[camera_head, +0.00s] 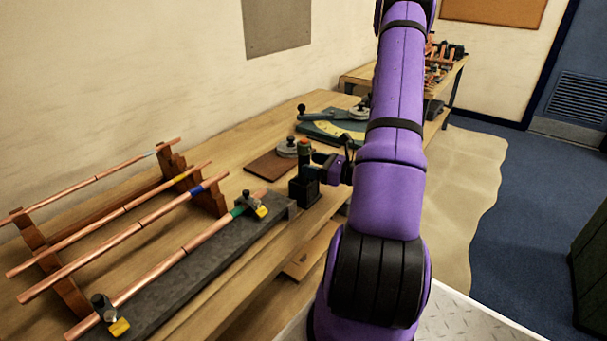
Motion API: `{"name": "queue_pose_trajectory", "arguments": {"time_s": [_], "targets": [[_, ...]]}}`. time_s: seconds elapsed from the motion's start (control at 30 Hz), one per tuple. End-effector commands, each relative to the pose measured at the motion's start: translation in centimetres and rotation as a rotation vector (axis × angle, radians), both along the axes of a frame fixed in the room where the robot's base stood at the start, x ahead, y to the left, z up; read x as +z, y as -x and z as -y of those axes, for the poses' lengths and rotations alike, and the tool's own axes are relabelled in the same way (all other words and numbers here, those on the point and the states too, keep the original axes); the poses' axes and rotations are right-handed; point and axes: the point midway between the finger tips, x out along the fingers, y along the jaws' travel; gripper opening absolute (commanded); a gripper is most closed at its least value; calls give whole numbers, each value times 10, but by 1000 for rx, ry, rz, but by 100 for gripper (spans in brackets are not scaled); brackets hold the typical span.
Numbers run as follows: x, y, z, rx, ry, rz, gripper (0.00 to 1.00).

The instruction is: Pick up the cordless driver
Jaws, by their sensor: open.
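A small dark upright tool with an orange band (304,150) stands at a black holder (302,192) near the workbench's front edge. It looks like the cordless driver, but it is too small to tell for sure. My gripper (318,168) is just right of it, with its dark fingers pointing left toward the tool. The gripper is open. Whether the fingers touch the tool or reach around it cannot be told, and they partly hide it.
Copper pipes (125,235) lie on a wooden rack at the left, and one is clamped along a grey slab (185,275). A green plate with a dial (340,130) and a brown board (272,165) lie behind. A farther table (358,77) holds copper parts.

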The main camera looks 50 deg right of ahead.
Motion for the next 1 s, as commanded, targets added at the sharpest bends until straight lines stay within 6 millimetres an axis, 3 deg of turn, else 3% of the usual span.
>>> {"name": "queue_pose_trajectory", "arguments": {"time_s": [0.4,0.73,1.0], "targets": [[2,-46,-8,2,1,1,69],[2,-53,-10,1,1,0,69],[2,-53,-10,1,1,0,10]]}}
